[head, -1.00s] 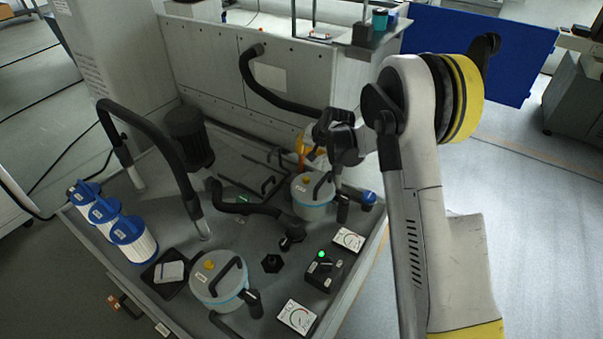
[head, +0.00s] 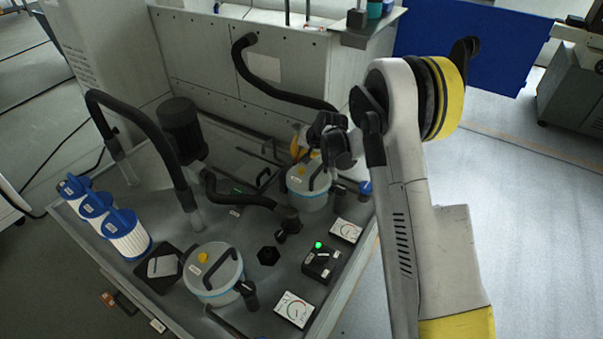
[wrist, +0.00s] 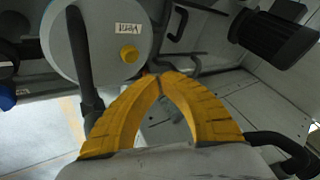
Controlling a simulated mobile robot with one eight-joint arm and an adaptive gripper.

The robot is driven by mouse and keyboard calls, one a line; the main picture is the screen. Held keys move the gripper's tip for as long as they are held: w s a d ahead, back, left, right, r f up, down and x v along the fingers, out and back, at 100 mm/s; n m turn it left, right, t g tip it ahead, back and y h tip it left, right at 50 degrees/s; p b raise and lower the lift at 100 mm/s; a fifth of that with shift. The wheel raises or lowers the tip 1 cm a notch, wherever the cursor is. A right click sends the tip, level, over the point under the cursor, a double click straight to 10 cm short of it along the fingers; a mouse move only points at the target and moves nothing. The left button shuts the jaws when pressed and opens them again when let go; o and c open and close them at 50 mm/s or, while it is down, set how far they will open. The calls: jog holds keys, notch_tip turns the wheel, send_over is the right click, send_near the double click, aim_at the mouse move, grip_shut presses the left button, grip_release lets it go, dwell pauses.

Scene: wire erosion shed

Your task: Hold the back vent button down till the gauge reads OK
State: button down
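The back canister (head: 308,194) is a pale pot with a blue band and a dark handle. In the wrist view its round lid (wrist: 98,28) carries a yellow vent button (wrist: 129,53) beside a white label that appears upside down. My gripper (wrist: 160,76) has yellow fingers with their tips together and nothing between them. The tips appear just beside the button, apart from it in the picture; their height above it is unclear. In the head view my gripper (head: 298,146) is partly hidden behind my wrist. The back gauge (head: 346,230) is a white dial; its reading is too small to tell.
A front canister (head: 212,272) has its own yellow button and a gauge (head: 295,310). A black box (head: 321,262) shows a green lamp. Black hoses (head: 240,199), a dark motor (head: 181,130) and blue-capped filters (head: 126,238) stand around in the tray.

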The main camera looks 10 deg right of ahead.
jog(key=shift+f+b, duration=1.05)
jog(key=shift+f, duration=0.85)
jog(key=shift+f+b, duration=0.4)
jog(key=shift+b, duration=0.05)
jog(key=shift+f+b, duration=0.4)
jog(key=shift+f, duration=0.1)
dwell(0.4)
jog(key=shift+r, duration=0.1)
dwell(2.8)
jog(key=shift+r+p, duration=0.45)
jog(key=shift+r, duration=0.4)
jog(key=shift+r+p, duration=1.35)
jog(key=shift+r, duration=1.2)
